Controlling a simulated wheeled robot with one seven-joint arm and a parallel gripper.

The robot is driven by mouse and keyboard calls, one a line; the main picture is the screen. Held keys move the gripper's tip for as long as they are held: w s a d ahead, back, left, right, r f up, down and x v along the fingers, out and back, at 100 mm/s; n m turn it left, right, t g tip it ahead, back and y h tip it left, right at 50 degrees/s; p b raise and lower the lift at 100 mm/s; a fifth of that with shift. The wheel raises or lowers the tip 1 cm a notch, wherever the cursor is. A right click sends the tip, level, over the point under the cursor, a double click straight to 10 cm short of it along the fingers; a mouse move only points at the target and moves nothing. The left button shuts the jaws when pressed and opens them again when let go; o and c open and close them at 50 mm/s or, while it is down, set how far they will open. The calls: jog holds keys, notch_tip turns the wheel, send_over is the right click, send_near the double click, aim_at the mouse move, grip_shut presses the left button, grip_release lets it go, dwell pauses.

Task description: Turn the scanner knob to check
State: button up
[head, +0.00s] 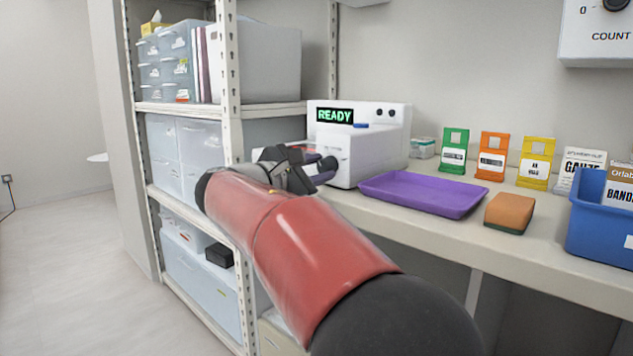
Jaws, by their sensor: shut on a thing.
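The scanner (372,155) is a white box at the back left of the counter. Its display (335,116) shows READY in green letters. The scanner knob (329,163) is a small dark round part on the lower front of the scanner. My gripper (322,172) reaches in from the left and is shut on the knob. My red arm hides part of the scanner's lower left front. I cannot read any marks around the knob or tell which setting it points to.
A purple tray (470,207) lies right of the scanner, with an orange-brown sponge (509,212) beside it. Green, orange and yellow tagged packs stand behind, and a blue bin (592,240) is at the far right. Metal shelving (228,65) with plastic drawers stands close on the left.

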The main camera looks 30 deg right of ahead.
jog(key=m+b, duration=0.1)
jog(key=m, duration=0.1)
jog(key=m+b, duration=0.4)
jog(key=shift+f, duration=0.25)
jog(key=shift+r+m+b, duration=0.15)
jog(key=shift+m+b, duration=1.15)
jog(key=shift+m, duration=0.6)
jog(key=o, duration=1)
jog(key=shift+r, duration=0.1)
jog(key=v, duration=0.8)
jog(key=shift+d, duration=0.1)
